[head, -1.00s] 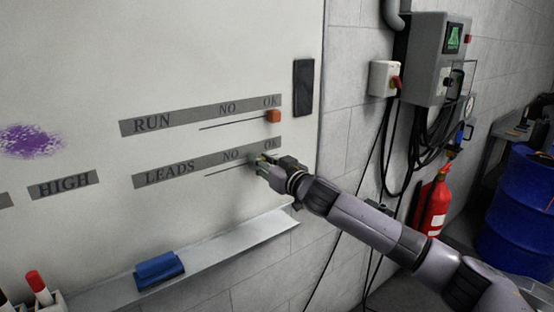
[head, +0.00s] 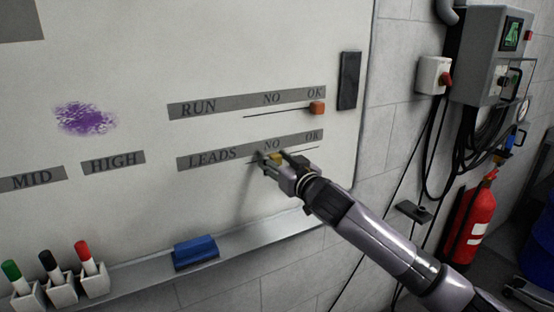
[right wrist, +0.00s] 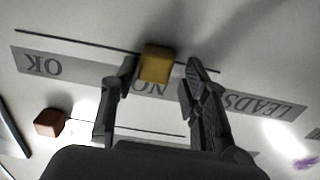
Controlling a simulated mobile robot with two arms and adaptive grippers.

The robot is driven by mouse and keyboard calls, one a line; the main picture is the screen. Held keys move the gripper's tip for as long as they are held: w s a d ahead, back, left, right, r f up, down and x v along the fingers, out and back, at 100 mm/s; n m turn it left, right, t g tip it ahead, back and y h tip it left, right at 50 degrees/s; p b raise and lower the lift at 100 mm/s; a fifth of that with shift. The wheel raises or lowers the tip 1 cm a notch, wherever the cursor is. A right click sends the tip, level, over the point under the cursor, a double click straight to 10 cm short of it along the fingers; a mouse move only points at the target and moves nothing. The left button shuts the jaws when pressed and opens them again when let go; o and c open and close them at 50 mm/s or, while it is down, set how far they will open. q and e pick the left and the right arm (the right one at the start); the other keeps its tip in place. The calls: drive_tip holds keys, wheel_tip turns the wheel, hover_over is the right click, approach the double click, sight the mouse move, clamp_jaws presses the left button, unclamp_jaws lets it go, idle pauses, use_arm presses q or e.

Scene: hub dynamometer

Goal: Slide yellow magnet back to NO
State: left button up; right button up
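The yellow magnet (head: 277,159) sits on the whiteboard at the LEADS line, just below the NO lettering. It also shows in the right wrist view (right wrist: 155,63), over the edge of the upside-down NO. My right gripper (head: 271,157) is at the board with its fingers on either side of the magnet. In the right wrist view the fingers (right wrist: 162,66) are apart. The finger on the OK side is close to or touching the magnet; a gap shows on the LEADS side. My left gripper is not in view.
An orange-red magnet (head: 317,108) sits at OK on the RUN line above. Below are a tray ledge (head: 255,235), a blue eraser (head: 196,252) and several markers in holders. A black strip (head: 348,80) is near the board's right edge.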

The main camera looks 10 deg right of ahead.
drive_tip(key=shift+d, duration=0.15)
drive_tip(key=v, duration=1.2)
